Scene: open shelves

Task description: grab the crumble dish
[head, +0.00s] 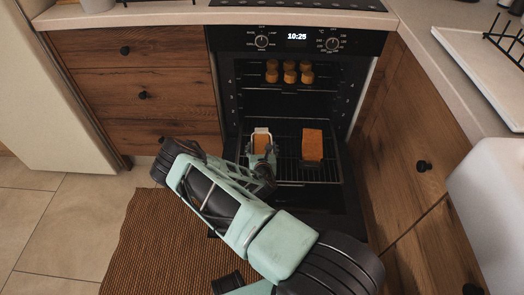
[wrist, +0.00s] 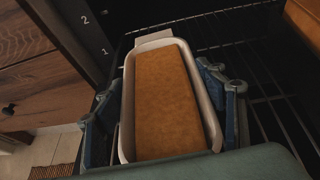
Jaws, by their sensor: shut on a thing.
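The crumble dish (head: 261,132) is a small white rectangular dish with an orange-brown filling. It is at the left of the lower oven rack in the head view; I cannot tell whether it rests on the rack or is just above it. It also fills the middle of the wrist view (wrist: 128,112), long side pointing away from me. My gripper (head: 262,155) is shut on the dish, one finger along each long side, as the wrist view shows (wrist: 165,115). My gripper hides the near end of the dish.
A bare orange-brown loaf (head: 312,145) lies on the lower rack (head: 290,172), right of the dish. Several small golden cakes (head: 289,77) stand on the upper rack deeper in the oven. Wooden drawers (head: 140,90) flank the oven on the left, a wooden cabinet (head: 410,150) on the right.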

